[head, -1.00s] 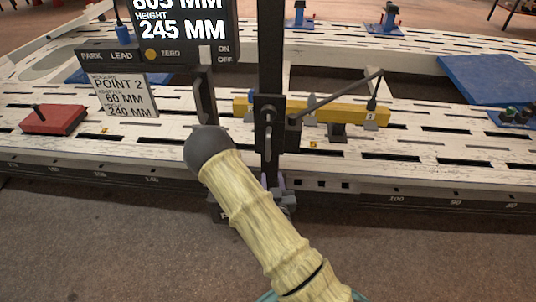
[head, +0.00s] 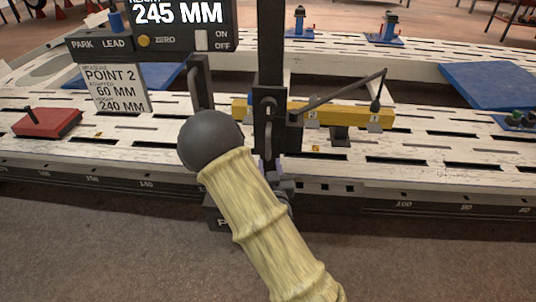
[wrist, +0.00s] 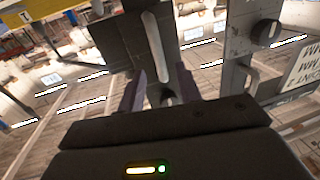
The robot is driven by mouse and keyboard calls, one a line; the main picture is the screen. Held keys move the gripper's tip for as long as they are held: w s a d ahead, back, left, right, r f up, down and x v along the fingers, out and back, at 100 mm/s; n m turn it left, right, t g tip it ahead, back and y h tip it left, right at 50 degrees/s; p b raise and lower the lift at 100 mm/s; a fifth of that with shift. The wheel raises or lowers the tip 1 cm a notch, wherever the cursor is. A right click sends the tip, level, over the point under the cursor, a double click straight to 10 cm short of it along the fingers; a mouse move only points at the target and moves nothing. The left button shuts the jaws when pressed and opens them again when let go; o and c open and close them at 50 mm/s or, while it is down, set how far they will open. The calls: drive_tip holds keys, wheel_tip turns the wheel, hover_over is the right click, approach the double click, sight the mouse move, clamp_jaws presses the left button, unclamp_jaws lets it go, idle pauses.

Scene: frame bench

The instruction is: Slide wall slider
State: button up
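A black upright post (head: 271,50) stands at the near edge of the white slotted bench, with a dark slider block and a pale handle (head: 269,108) on it. In the wrist view the pale bar handle (wrist: 153,45) runs up a dark plate just ahead of my gripper. My gripper (wrist: 163,88) is open, its two purplish fingers apart at either side of the handle's lower end. I see no clear contact. In the head view my arm hides most of the gripper, low by the post. A black measuring panel (head: 150,42) reads 245 MM.
A second dark handle (head: 198,85) hangs left of the post. A yellow bar (head: 350,114) with a slanted pointer arm lies to the right. A red block (head: 47,123) sits left, and a blue plate (head: 490,85) lies at the far right. The floor in front is clear.

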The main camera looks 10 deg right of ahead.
sight(268, 149)
drive_tip(key=shift+w+d+f+b, duration=0.2)
drive_tip(key=shift+f+b, duration=0.1)
drive_tip(key=shift+b, duration=1.7)
drive_tip(key=w, duration=0.5)
drive_tip(key=w+d, duration=0.1)
drive_tip(key=w, duration=0.2)
drive_tip(key=shift+w+r, duration=0.25)
drive_tip(key=shift+c, duration=0.4)
clamp_jaws()
